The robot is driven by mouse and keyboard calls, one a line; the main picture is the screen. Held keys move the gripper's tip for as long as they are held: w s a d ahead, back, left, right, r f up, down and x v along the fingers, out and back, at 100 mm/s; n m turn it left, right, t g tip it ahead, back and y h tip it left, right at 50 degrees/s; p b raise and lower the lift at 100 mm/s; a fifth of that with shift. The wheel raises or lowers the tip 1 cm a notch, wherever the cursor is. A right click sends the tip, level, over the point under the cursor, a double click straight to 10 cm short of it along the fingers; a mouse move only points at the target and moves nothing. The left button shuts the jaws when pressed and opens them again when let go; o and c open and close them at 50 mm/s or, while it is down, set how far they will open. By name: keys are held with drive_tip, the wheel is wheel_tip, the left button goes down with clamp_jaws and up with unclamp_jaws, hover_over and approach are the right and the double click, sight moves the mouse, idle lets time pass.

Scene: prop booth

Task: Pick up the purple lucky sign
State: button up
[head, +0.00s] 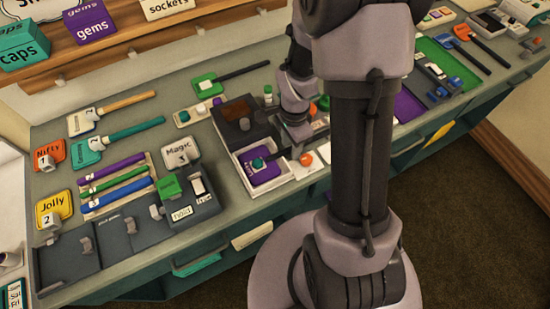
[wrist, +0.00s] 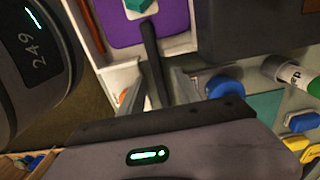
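A purple sign (head: 267,172) lies in a white open tray on the counter, with a teal block (head: 258,164) on its face. Its lettering is not readable. In the wrist view the purple sign (wrist: 180,28) is at the top, and its black handle (wrist: 152,62) runs down towards my gripper (wrist: 158,95). The fingers are apart, one on each side of the handle's end, with gaps visible. In the head view my gripper (head: 297,130) is beside the tray, partly hidden by my arm.
A dark box (head: 235,115) stands behind the white tray (head: 243,178). An orange knob (head: 306,159) is close to the handle's end. A blue round piece (wrist: 225,87) and a white-and-green cylinder (wrist: 290,73) are right of my fingers. Other signs crowd the counter's left.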

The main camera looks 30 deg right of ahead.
drive_tip(key=shift+r, duration=0.15)
drive_tip(key=shift+c, duration=0.7)
clamp_jaws()
